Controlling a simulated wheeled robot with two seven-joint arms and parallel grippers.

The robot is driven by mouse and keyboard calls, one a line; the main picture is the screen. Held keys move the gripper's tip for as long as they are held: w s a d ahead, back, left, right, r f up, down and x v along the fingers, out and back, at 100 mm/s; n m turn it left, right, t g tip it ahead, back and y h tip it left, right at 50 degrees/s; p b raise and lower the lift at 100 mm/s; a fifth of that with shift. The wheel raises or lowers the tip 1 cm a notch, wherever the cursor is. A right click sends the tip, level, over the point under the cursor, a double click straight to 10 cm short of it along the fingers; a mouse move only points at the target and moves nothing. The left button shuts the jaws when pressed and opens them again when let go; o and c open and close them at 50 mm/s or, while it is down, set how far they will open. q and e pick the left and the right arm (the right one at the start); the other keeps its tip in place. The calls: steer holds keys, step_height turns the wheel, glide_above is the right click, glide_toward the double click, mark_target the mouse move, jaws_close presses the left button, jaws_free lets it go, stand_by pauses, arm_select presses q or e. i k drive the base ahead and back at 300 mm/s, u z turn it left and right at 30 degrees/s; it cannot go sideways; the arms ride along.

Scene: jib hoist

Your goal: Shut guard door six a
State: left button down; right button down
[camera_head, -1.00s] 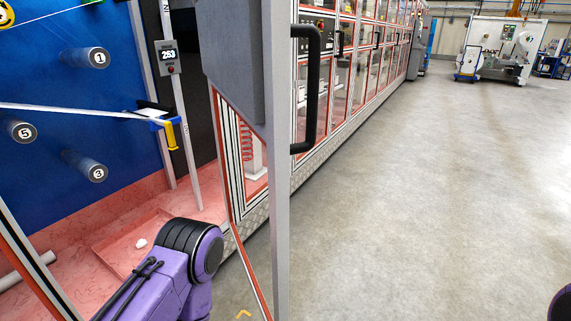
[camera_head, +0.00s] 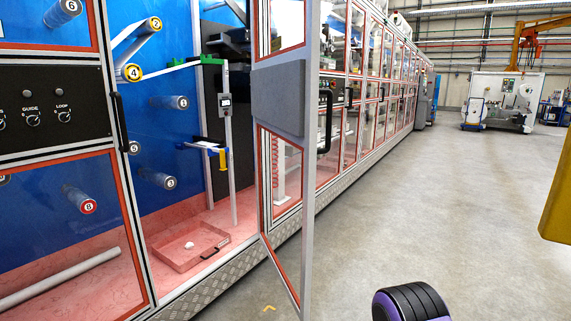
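A guard door (camera_head: 280,96) stands swung out from the machine front, with a grey panel across its middle and clear panes in orange-red edging. I can read no label on it. Its black bar handle (camera_head: 325,122) is on the door's right-hand side. The bay opening behind it shows a pink floor (camera_head: 160,222) and blue back wall. A purple and black arm part of mine shows at the bottom, apart from the door in the picture. Neither gripper is in view.
A tray (camera_head: 172,262) with a small white lump lies in the bay. Numbered rollers (camera_head: 160,180) and a white web are inside. Open grey floor (camera_head: 420,200) lies to the right. A yellow object (camera_head: 557,190) cuts the right edge.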

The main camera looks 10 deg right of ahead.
mark_target(284, 90)
steer(key=z, duration=0.6)
steer(key=i, duration=0.55)
steer(key=z, duration=0.65)
steer(key=i, duration=0.85)
steer(key=u, duration=0.85)
steer(key=i, duration=0.55)
steer(key=u, duration=0.55)
